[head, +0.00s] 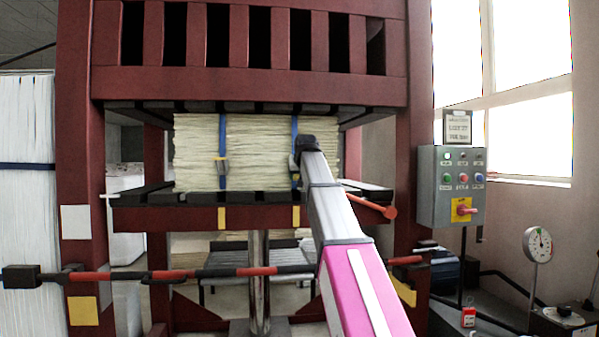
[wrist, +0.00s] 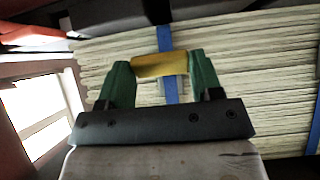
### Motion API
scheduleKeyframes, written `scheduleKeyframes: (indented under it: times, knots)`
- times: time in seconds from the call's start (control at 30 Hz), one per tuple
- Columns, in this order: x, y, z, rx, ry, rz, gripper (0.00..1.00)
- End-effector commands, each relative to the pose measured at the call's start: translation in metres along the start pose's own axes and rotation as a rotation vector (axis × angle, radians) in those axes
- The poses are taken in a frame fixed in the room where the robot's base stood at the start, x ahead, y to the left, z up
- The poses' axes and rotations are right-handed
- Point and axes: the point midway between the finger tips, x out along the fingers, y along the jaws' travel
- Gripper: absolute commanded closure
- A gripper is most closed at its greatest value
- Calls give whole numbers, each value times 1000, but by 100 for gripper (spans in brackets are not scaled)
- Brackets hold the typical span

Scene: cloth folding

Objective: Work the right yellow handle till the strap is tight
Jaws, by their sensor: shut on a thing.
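The cream cloth stack (head: 258,150) stands in the dark red press, with two blue straps around it. The right blue strap (head: 295,128) runs down its front; it also shows in the wrist view (wrist: 165,40). The right yellow handle (wrist: 161,64) lies across this strap in the wrist view, between the green fingers of my gripper (wrist: 161,70). My gripper is shut on the handle. In the head view my arm and gripper (head: 297,160) hide most of this handle.
A red-and-black bar (head: 215,273) crosses in front of the press. A lever with an orange-red end (head: 389,212) sticks out right of my arm. A grey control box (head: 450,186) stands at the right. The front of the stack between the straps is free.

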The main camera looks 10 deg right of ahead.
Motion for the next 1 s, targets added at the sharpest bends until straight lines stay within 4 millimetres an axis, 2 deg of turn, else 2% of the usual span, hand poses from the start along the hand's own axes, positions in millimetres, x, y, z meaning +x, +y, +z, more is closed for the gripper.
scheduleKeyframes:
  times: [0.1,0.6,0.63,0.7,1.0]
  knots:
    - [3,0,8,0,-13,0,84]
    - [4,0,10,0,-13,0,84]
    - [4,0,10,0,-13,0,38]
    - [4,0,10,0,-12,0,15]
    - [3,0,8,0,-7,0,15]
